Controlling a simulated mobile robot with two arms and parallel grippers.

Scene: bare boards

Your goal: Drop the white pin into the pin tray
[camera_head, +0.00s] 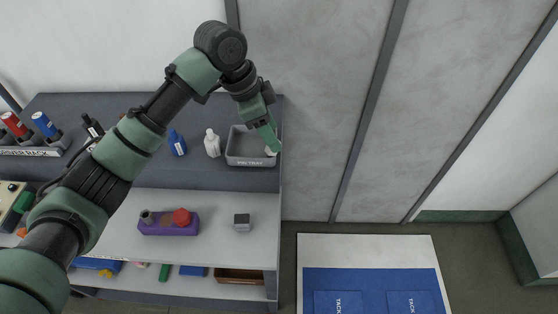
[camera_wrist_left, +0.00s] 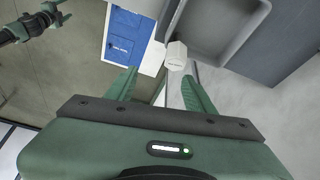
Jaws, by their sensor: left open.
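The grey pin tray (camera_head: 245,162) stands on the upper shelf near its right end; it also shows at the top of the left wrist view (camera_wrist_left: 232,45). My left gripper (camera_head: 273,146) is over the tray's right end. Its fingers are apart in the left wrist view (camera_wrist_left: 160,76), with nothing clasped between them. The white pin (camera_wrist_left: 176,56) shows just beyond the fingertips, overlapping the tray's edge. In the head view a small white part of it (camera_head: 269,151) shows at the tray's right end, by the fingers. I cannot tell whether it touches the tray floor.
A white bottle-like item (camera_head: 212,143) and a blue one (camera_head: 177,143) stand left of the tray. A purple holder with a red knob (camera_head: 170,222) and a grey block (camera_head: 242,222) are on the lower shelf.

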